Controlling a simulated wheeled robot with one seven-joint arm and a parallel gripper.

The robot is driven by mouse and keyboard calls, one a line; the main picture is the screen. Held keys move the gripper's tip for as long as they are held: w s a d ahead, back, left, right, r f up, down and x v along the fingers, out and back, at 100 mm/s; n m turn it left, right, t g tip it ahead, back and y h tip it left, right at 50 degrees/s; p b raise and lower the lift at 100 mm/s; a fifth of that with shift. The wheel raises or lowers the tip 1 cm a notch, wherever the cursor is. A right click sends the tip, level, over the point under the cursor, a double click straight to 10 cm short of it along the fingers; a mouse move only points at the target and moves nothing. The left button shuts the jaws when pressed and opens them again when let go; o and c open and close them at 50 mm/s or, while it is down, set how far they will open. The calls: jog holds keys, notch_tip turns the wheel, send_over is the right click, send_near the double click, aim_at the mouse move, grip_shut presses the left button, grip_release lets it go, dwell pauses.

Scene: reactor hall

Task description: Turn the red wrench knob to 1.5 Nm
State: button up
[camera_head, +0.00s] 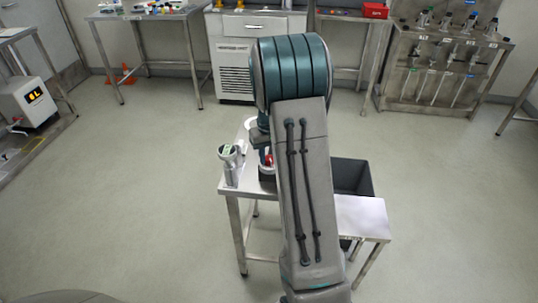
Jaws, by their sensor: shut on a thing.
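The red wrench knob (267,158) shows as a small red patch on the steel table, just left of my arm. My gripper (263,148) points down at it from above and is shut on it. My arm hides most of the fingers and the knob's right side. Any scale or reading on the knob is too small and too hidden to make out. A grey upright device with a small green display (229,152) stands left of the knob, apart from my gripper. Its reading is not legible.
The steel table (231,188) is small, and a dark grey bin (352,176) stands at its right behind my arm. The floor around is clear. Benches and a tool rack (440,75) line the back wall.

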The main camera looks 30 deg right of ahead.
dwell(0.3)
jog(key=o, duration=1)
notch_tip(320, 180, up, 14)
jog(key=shift+f, duration=0.1)
